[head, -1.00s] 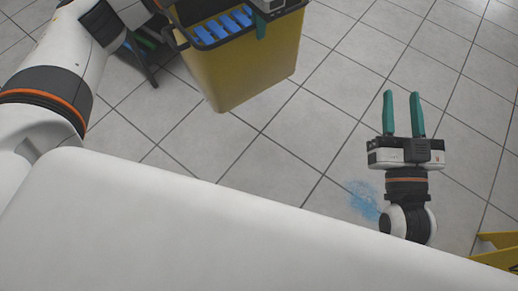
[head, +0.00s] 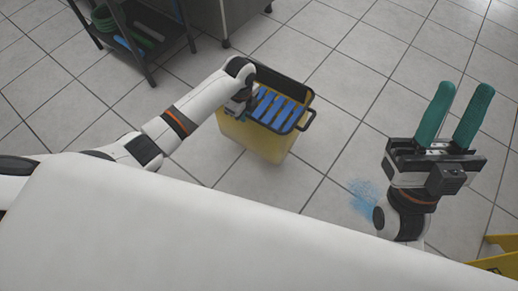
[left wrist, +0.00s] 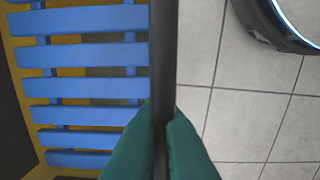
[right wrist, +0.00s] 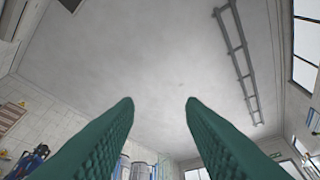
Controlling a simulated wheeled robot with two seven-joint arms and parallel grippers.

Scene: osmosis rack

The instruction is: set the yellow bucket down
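The yellow bucket (head: 262,143) is upright in the middle of the head view, with a dark rim and blue slats inside. I cannot tell from the picture whether its base touches the floor. My left gripper (head: 243,108) is at the bucket's left side. In the left wrist view its green fingers (left wrist: 163,125) are closed on a dark bar at the bucket's edge, beside the blue slats (left wrist: 85,88). My right gripper (head: 458,105) is open and empty at the right; its spread fingers (right wrist: 160,110) point at the ceiling in the right wrist view.
A dark shelf rack (head: 150,70) and a grey wheeled cabinet (head: 228,22) stand behind the bucket. A blue wet patch (head: 363,190) marks the tiled floor. A yellow object (head: 495,262) shows at bottom right.

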